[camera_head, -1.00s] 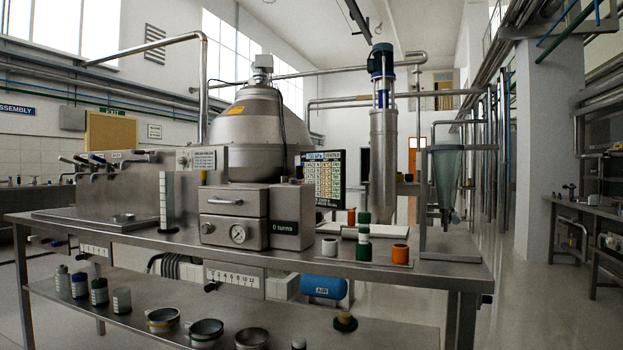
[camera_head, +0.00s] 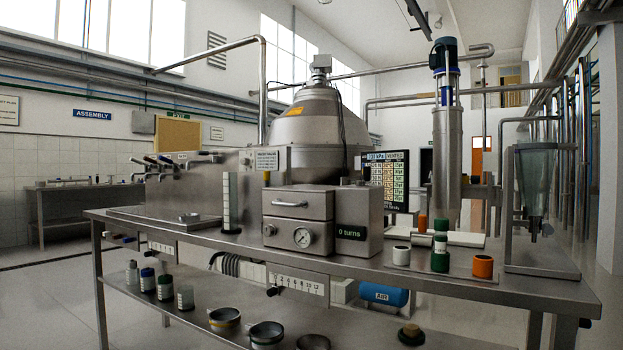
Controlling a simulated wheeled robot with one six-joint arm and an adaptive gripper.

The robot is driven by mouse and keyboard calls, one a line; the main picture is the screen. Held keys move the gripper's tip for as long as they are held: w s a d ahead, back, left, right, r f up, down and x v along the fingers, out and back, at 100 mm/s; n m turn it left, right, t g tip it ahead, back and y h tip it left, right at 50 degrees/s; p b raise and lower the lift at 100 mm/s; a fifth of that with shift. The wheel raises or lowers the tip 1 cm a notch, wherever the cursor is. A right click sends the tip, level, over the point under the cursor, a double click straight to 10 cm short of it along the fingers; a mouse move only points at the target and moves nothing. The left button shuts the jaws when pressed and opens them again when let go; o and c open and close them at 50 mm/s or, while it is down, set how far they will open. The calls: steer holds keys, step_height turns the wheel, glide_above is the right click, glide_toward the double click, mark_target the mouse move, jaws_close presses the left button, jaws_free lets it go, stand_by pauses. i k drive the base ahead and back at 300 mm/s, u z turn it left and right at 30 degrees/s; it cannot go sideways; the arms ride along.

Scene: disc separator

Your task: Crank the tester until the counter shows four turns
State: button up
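The tester, a grey metal box (camera_head: 284,228), stands near the front edge of the steel bench. Its front has a bar handle (camera_head: 289,204) and a round dial gauge (camera_head: 303,237). The counter (camera_head: 351,233) on the box's right part reads "0 turns" in green. No crank arm is clearly visible. My gripper is not in view.
The steel bench (camera_head: 470,277) also holds a grey slotted column (camera_head: 230,203), an orange cup (camera_head: 483,267), green and white cylinders (camera_head: 440,261), and a glass funnel stand (camera_head: 535,185). Cups and bottles sit on the lower shelf. Floor at left (camera_head: 45,290) is clear.

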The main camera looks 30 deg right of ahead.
mark_target(366, 170)
steer(key=u, duration=0.05)
steer(key=i, duration=0.75)
steer(key=z, duration=0.85)
steer(key=i, duration=0.7)
steer(key=z, duration=0.6)
